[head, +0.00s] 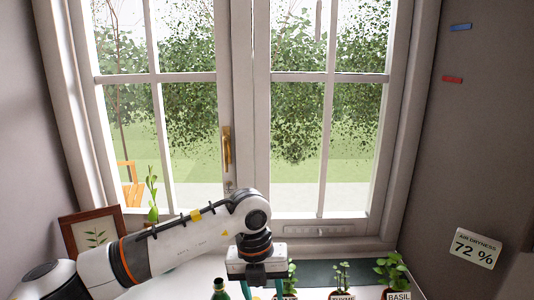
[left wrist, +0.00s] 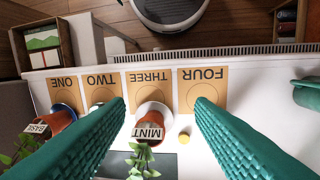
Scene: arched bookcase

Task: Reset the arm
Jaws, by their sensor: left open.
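My left arm comes in from the left in the head view and bends down at its wrist. My left gripper (head: 265,290) points down over the white sill, its green fingers cut off by the lower edge. In the left wrist view, the gripper (left wrist: 160,104) is open, with two green ribbed fingers wide apart and nothing held. A terracotta pot labelled MINT (left wrist: 147,133) shows between the fingers, beside a white saucer (left wrist: 152,108) on the card marked THREE. I cannot tell how far below the fingers it is. My right gripper is in neither view.
Cards ONE (left wrist: 62,86), TWO (left wrist: 103,82) and FOUR (left wrist: 203,82) line the sill edge. A BASIL pot (left wrist: 63,118) stands left; a green object (left wrist: 307,93) lies right. Behind are a closed window (head: 240,100), picture frame (head: 92,232) and 72 % sign (head: 475,248).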

